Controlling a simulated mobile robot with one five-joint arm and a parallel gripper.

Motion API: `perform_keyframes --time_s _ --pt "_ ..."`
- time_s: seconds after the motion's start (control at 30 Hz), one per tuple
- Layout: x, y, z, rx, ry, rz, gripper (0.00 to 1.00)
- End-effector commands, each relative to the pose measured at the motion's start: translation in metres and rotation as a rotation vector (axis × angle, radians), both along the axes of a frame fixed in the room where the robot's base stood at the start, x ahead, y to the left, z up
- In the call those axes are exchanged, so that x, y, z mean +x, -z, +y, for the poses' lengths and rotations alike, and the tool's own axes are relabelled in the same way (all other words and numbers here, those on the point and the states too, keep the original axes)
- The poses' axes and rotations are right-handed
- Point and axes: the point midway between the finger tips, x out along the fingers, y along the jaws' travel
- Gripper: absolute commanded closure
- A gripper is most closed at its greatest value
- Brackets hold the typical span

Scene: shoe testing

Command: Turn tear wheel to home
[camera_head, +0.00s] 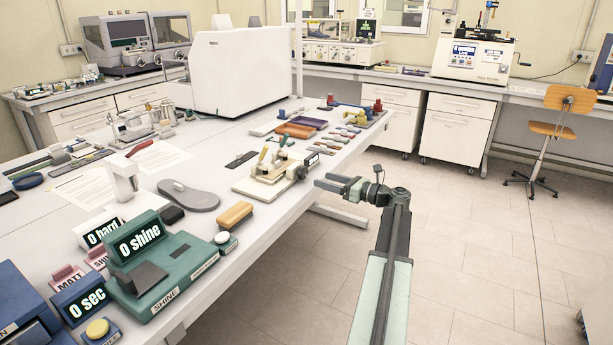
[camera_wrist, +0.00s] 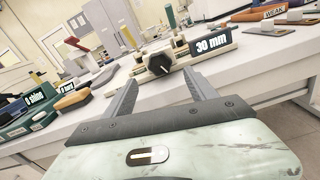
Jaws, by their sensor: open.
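A cream tear device (camera_head: 262,186) sits at the right edge of the white table; it also shows ahead in the wrist view (camera_wrist: 140,73). Its front carries a round black knob (camera_wrist: 160,63) with a pale pointer mark, which looks like the tear wheel. A dark display (camera_wrist: 212,43) beside it reads 30 mm. My gripper (camera_head: 334,184) is open and empty, just off the table edge to the right of the device. In the wrist view the knob appears between and beyond my two fingers (camera_wrist: 160,80), apart from them.
The white table (camera_head: 205,228) holds a grey sole (camera_head: 188,196), a yellow-brown block (camera_head: 235,214), and a green shine unit (camera_head: 165,268). Coloured trays (camera_head: 296,130) lie behind the device. The floor right of the table is clear up to an orange chair (camera_head: 555,128).

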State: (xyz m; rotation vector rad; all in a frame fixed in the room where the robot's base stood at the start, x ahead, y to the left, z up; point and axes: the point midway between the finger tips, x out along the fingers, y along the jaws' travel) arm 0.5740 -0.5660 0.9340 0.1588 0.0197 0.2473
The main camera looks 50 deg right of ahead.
Motion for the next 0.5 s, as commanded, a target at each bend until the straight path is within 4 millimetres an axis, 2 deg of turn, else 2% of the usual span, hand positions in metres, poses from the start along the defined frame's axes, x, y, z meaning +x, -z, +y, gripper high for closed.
perform_keyframes --time_s 0.3,0.5 --pt "0.054 0.0 0.013 -0.002 -0.002 -0.001 0.34" --pt "0.072 0.0 0.017 -0.002 0.0 0.0 0.34"
